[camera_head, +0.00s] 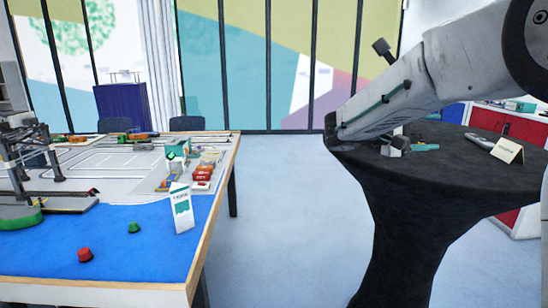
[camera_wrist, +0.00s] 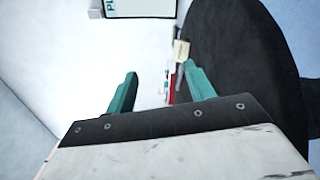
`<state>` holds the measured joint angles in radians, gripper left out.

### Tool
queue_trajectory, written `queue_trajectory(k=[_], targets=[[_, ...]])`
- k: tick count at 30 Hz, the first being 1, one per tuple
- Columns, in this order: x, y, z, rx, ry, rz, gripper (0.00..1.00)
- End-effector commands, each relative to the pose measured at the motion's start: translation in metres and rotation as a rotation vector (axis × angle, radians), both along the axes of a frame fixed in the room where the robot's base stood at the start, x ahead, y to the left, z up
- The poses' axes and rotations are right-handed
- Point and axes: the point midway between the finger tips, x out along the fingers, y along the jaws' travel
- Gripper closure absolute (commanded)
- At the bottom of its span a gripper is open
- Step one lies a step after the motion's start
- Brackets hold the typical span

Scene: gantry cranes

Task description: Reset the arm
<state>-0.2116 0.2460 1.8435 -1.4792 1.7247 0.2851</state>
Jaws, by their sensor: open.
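My arm reaches in from the upper right in the head view, over the black-covered round table (camera_head: 410,230). My gripper (camera_wrist: 158,85) shows in the wrist view with its two teal fingers spread wide apart and nothing between them. In the head view the gripper end is mostly hidden behind my arm; a teal finger (camera_head: 425,147) shows above the table top. Whether it touches the table cannot be told.
A small card (camera_head: 508,151) stands on the round table's right side. At left, a wooden-edged table (camera_head: 215,215) bears a crane model (camera_head: 30,165), a red piece (camera_head: 85,255), a green piece (camera_head: 134,227) and a white sign (camera_head: 181,208). Floor between the tables is clear.

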Motion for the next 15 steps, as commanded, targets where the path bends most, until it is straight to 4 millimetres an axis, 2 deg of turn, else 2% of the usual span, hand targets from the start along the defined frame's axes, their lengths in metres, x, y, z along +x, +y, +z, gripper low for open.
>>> queue_trajectory(k=[8,15], targets=[[-0.032,-0.009,-0.004,0.114,0.015,-0.030,0.47],[-0.077,-0.022,-0.014,0.272,0.029,-0.074,0.47]])
